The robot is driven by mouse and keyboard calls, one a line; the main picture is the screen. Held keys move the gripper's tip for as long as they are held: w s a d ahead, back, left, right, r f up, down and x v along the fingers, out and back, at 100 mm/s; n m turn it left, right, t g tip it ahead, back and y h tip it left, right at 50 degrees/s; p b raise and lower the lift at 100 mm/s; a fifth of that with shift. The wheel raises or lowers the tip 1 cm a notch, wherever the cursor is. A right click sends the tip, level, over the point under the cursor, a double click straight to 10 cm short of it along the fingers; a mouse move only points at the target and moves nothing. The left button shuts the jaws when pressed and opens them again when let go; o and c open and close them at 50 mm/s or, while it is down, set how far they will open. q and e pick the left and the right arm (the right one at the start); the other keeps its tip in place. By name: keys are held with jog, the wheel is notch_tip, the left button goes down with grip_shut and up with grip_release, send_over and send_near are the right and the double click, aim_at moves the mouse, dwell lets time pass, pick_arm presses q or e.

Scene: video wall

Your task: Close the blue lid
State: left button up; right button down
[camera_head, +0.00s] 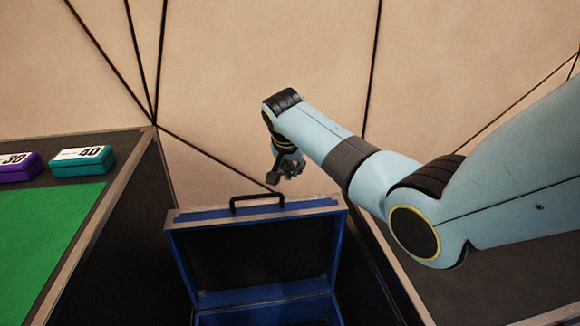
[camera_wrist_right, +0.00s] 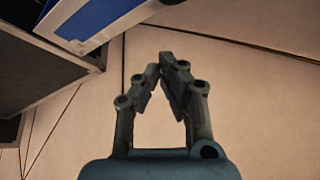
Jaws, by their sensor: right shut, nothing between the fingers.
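A blue case stands in the lower middle of the head view with its blue lid (camera_head: 255,250) raised, showing a dark inside face. A black handle (camera_head: 257,197) is on the lid's top edge. The case's lower part (camera_head: 265,315) is cut off by the bottom of the picture. My right gripper (camera_head: 284,175) is just above the lid's top edge, a little right of the handle and seemingly beyond it. Its fingertips are together and empty in the right wrist view (camera_wrist_right: 166,64). A blue and white edge of the case (camera_wrist_right: 100,18) shows there at upper left. My left gripper is out of view.
At left, a dark-edged table with a green surface (camera_head: 60,230) carries a purple box (camera_head: 20,167) and a teal box (camera_head: 82,161). A dark surface (camera_head: 500,270) lies at right below my arm. A beige panelled wall (camera_head: 240,60) stands behind.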

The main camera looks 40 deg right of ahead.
aim_at(288, 203)
jog(key=shift+s+a+f, duration=0.75)
jog(key=shift+a+f, duration=0.25)
jog(key=shift+a, duration=0.05)
jog(key=shift+s+a+f, duration=0.1)
jog(key=shift+s+a, duration=0.05)
jog(key=shift+a, duration=0.1)
jog(key=shift+s, duration=0.15)
